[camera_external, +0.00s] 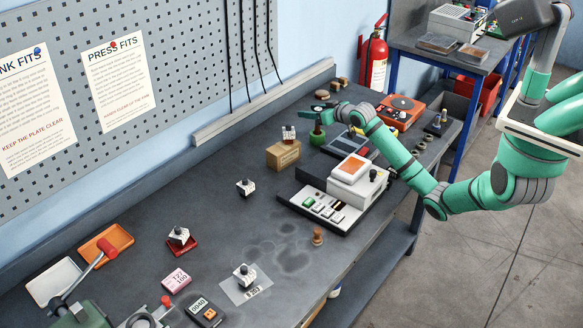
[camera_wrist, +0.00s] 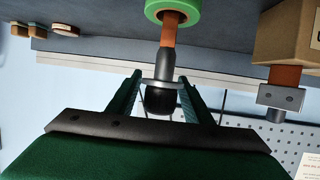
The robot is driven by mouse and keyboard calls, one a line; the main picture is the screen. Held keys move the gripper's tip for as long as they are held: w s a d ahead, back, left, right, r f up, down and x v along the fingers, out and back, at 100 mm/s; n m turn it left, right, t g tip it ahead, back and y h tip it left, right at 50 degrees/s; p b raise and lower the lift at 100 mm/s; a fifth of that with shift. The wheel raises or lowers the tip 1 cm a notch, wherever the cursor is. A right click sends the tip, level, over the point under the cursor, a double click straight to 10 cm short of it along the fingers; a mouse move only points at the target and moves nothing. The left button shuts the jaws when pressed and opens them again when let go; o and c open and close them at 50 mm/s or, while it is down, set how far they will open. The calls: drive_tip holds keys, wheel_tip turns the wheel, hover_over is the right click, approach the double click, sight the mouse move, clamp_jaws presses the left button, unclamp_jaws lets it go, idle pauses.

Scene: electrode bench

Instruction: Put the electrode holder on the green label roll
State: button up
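The electrode holder (camera_wrist: 167,62) has a black knob, a light collar, a dark grey body and a copper-coloured end. My gripper (camera_wrist: 161,80) is shut on it at the collar, with a finger on each side. In the wrist view, which is upside down, the copper end points down to the table and overlaps the ring of the green label roll (camera_wrist: 152,10). I cannot tell whether it bears on the roll or hangs just above it. In the external view my gripper (camera_external: 318,108) is directly over the green roll (camera_external: 317,139), near the back of the bench.
A cardboard box (camera_external: 283,155) with another holder on it stands just left of the roll. A white-and-orange machine (camera_external: 350,175) is in front, and an orange device (camera_external: 399,110) is to the right. More holders stand along the bench.

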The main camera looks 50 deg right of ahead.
drive_tip(key=shift+s+a+r, duration=0.15)
drive_tip(key=shift+s+r, duration=0.15)
drive_tip(key=shift+s, duration=0.2)
drive_tip(key=v, duration=1.1)
